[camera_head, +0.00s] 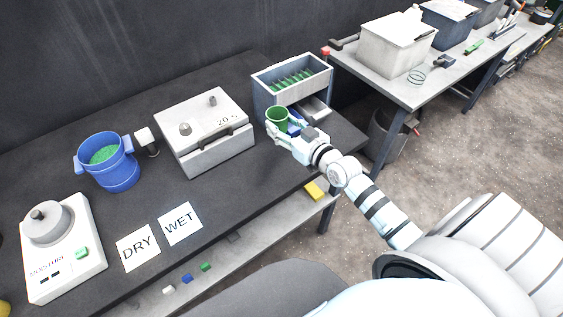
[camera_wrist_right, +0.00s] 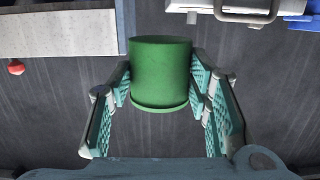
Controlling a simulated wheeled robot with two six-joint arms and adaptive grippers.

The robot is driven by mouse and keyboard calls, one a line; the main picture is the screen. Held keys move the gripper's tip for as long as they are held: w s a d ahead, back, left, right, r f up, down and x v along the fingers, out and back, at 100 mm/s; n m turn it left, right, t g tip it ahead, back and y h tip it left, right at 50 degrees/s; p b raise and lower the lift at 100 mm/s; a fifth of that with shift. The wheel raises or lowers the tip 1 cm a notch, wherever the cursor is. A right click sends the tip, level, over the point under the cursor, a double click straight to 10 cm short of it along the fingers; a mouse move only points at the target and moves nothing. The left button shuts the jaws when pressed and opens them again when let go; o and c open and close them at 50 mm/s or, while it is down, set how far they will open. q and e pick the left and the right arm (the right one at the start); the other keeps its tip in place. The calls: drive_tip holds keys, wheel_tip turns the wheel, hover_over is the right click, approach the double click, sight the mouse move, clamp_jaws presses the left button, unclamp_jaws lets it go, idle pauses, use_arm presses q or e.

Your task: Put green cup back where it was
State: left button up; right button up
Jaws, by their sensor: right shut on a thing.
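The green cup (camera_head: 277,118) is in my right gripper (camera_head: 287,130), in front of the grey vibrating screen box (camera_head: 262,95) on the dark bench. In the right wrist view the green cup (camera_wrist_right: 160,75) sits between the two teal-padded fingers (camera_wrist_right: 162,85), which are closed on its sides. The cup looks upright in the head view. Whether its base touches the bench cannot be told. My left gripper is not in view.
A lidded metal box (camera_head: 205,155) stands left of the cup. Farther left are a blue bucket (camera_head: 118,175) with green contents and a moisture meter (camera_head: 85,245). DRY (camera_head: 138,248) and WET (camera_head: 181,224) cards lie in front. Dark bench surface around the cards is clear.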

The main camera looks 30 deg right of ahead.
drive_tip(key=b, duration=1)
hover_over(283, 168)
wheel_tip(283, 168, down, 13)
drive_tip(key=shift+r, duration=0.1)
wheel_tip(283, 168, down, 4)
drive_tip(key=b, duration=0.3)
drive_tip(key=shift+s, duration=0.1)
drive_tip(key=shift+r, duration=0.35)
drive_tip(key=shift+f, duration=0.25)
drive_tip(key=o, duration=1.2)
drive_tip(key=shift+r, duration=0.1)
